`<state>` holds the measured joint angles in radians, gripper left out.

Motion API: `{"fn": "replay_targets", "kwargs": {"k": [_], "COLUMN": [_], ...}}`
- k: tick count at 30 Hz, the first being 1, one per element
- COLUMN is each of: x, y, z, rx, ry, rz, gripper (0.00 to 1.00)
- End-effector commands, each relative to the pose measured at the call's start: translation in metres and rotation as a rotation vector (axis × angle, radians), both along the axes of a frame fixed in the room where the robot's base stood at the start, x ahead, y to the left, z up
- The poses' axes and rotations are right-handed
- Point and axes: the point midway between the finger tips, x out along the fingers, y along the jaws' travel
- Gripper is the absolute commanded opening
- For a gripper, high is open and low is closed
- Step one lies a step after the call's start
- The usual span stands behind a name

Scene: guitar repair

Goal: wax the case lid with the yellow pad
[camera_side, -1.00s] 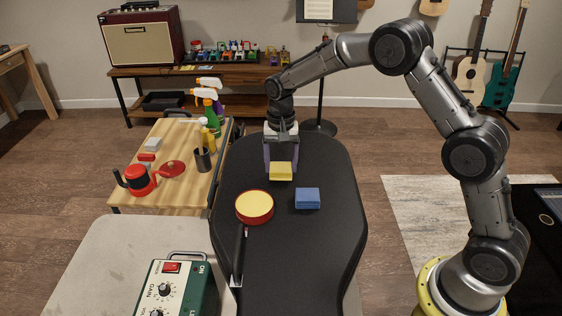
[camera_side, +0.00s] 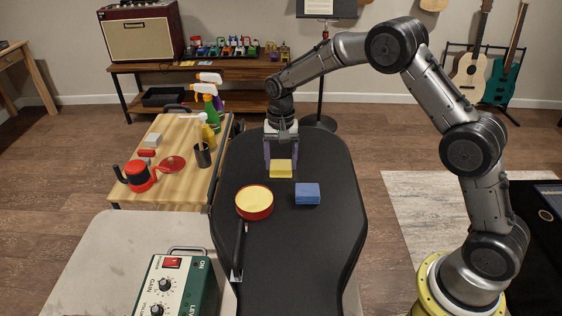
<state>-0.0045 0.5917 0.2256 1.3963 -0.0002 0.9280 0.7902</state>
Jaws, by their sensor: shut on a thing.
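The yellow pad (camera_side: 281,169) is held between the fingers of my gripper (camera_side: 281,160), which is shut on it. The pad is at or just above the black case lid (camera_side: 300,250); I cannot tell whether it touches. The lid lies flat, with its narrower far part under my gripper. A round red tin (camera_side: 254,203) with pale yellow wax in it stands on the lid, nearer the camera and left of the pad. A blue pad (camera_side: 307,194) lies on the lid to the right of the tin.
A black-handled tool (camera_side: 239,250) lies along the lid's left side. A wooden side table (camera_side: 185,188) at the left carries spray bottles, a dark cup (camera_side: 202,155) and a red pot (camera_side: 139,176). A green control box (camera_side: 175,288) stands front left. The lid's near right part is clear.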

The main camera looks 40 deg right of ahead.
Motion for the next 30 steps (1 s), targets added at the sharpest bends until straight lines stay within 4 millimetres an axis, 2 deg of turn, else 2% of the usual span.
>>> {"fn": "replay_targets", "kwargs": {"k": [30], "x": [0.033], "y": [-0.033], "z": [0.001], "rx": [0.000], "ry": [0.000], "rz": [-0.001], "gripper": [0.11]}}
